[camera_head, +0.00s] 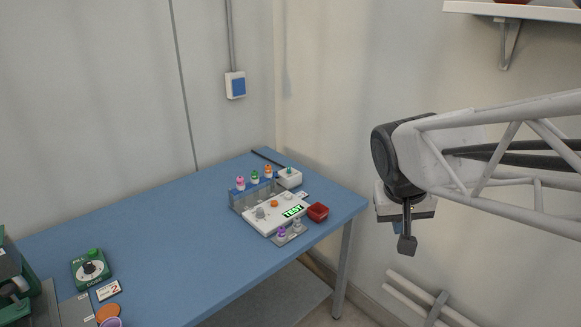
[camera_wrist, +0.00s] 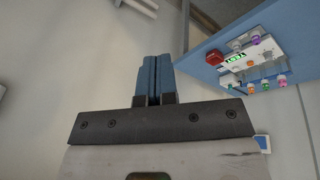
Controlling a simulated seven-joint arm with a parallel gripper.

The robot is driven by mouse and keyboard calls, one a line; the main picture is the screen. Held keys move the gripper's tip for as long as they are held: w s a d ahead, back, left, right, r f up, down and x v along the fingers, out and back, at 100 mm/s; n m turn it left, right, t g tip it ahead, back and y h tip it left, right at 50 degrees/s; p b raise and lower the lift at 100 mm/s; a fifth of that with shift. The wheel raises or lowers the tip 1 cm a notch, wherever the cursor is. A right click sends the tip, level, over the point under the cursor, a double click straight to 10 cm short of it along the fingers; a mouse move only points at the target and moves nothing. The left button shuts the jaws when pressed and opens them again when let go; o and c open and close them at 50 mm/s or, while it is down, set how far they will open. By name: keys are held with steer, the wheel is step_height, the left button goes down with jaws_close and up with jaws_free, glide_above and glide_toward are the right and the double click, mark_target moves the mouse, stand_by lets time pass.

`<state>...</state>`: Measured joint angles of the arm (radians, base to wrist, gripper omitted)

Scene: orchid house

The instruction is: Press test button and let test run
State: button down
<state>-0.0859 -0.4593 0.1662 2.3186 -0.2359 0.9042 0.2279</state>
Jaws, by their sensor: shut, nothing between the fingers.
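A white test unit (camera_head: 264,222) with a green-lit display reading "TEST" (camera_head: 292,212) stands near the right end of the blue table. It has a grey knob (camera_head: 260,213) and an orange button (camera_head: 274,204) on top. The unit also shows at the upper right of the wrist view (camera_wrist: 262,52), with its display (camera_wrist: 235,62). My gripper (camera_head: 407,244) hangs in the air to the right of the table, apart from the unit. In the wrist view its fingers (camera_wrist: 154,78) are together and hold nothing.
A rack with coloured-capped vials (camera_head: 254,178) stands behind the unit. A red block (camera_head: 317,211) sits at its right, and a white box (camera_head: 289,177) behind. Two capped vials (camera_head: 289,231) stand in front. A green dial box (camera_head: 91,268) is at left. The table's middle (camera_head: 170,240) is clear.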

steer(key=w+a+h, duration=0.1)
steer(key=w+a, duration=0.3)
steer(key=w, duration=1)
steer(key=n+t+h, duration=0.2)
steer(key=n+t, duration=0.1)
steer(key=t, duration=0.2)
glide_above(273, 202)
step_height(273, 202, down, 17)
steer(key=shift+w+a+f, duration=0.15)
steer(key=shift+f, duration=0.05)
steer(key=shift+f, duration=4.35)
